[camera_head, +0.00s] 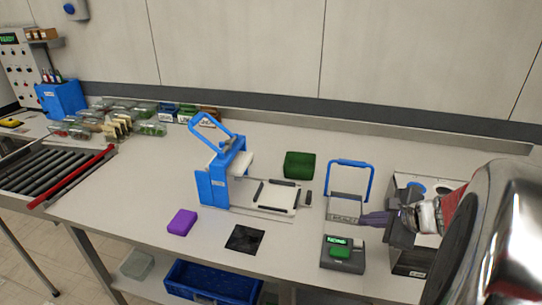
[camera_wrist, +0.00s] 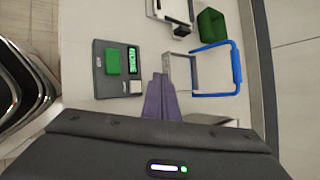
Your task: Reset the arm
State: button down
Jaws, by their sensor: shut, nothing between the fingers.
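My gripper (camera_head: 366,219) is at the right of the bench in the head view. Its purple fingers are together, with nothing between them. They point left, beside the foot of a blue-handled frame (camera_head: 350,163). In the wrist view the shut fingers of my gripper (camera_wrist: 160,80) lie between a grey device with a green button (camera_wrist: 104,88) and the blue-handled frame (camera_wrist: 237,65). I cannot tell whether the fingertips touch the frame. My arm's shiny link covers the lower right of the head view.
The grey button device (camera_head: 343,265) stands at the front edge. A dark open-topped box (camera_head: 408,255) stands close by my gripper. A blue lever press (camera_head: 212,185), green block (camera_head: 299,164), purple block (camera_head: 182,222) and black square (camera_head: 245,239) are further left. A roller conveyor (camera_head: 45,175) is far left.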

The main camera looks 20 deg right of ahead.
jog(key=s+a+r+n+g, duration=0.1)
jog(key=s+a+r+n, duration=0.1)
jog(key=a+n, duration=0.6)
jog(key=s+a+r+n+g, duration=0.1)
jog(key=s+a+n, duration=0.3)
jog(key=a+n, duration=0.5)
jog(key=s+a+r+n+g+h, duration=0.1)
jog(key=s+a+r+n, duration=0.2)
jog(key=a+n, duration=0.5)
jog(key=shift+a+n+g, duration=0.3)
jog(key=shift+a, duration=0.75)
jog(key=shift+s, duration=0.15)
